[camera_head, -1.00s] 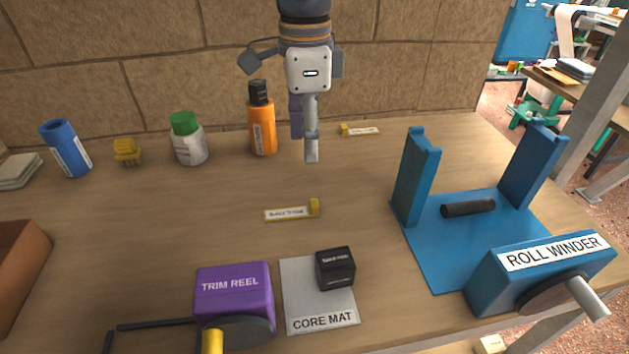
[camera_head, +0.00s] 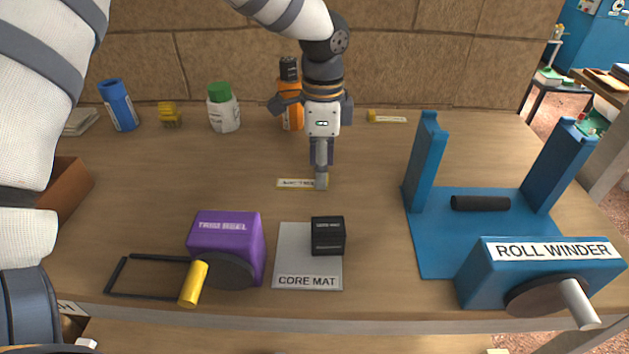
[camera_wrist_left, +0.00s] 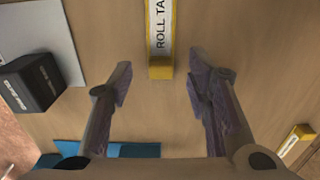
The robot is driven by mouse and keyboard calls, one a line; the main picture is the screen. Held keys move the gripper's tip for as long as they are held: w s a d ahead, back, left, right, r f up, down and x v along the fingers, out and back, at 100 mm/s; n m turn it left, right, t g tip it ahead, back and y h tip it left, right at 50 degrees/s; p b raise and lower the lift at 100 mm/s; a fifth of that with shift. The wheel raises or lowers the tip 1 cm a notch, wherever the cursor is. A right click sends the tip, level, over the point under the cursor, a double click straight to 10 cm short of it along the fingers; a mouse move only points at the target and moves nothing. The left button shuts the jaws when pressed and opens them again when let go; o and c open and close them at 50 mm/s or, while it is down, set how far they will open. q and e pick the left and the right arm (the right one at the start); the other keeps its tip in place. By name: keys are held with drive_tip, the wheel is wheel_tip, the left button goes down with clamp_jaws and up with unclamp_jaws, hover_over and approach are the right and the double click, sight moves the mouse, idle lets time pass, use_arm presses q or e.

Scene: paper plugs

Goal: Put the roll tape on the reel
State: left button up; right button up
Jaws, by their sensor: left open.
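The roll tape (camera_head: 288,184) is a small white label strip with a yellow block at its right end, lying flat on the table. In the left wrist view its label (camera_wrist_left: 160,25) reads "ROLL TA" before the frame cuts it off. My left gripper (camera_head: 321,182) points down at the strip's yellow end. In the left wrist view my left gripper (camera_wrist_left: 160,75) is open, a finger on either side of the yellow block and apart from it. The purple trim reel (camera_head: 225,240) with a yellow-handled crank stands front left. My right gripper is not in view.
A black cube (camera_head: 328,236) sits on the grey core mat (camera_head: 307,272). The blue roll winder (camera_head: 500,275), with two uprights, is at right. A similar yellow-ended strip (camera_head: 388,118) lies behind. Bottles (camera_head: 223,108) line the stone wall.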

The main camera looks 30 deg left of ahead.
use_arm(q)
drive_tip(key=shift+f, duration=0.95)
drive_tip(key=c, duration=0.9)
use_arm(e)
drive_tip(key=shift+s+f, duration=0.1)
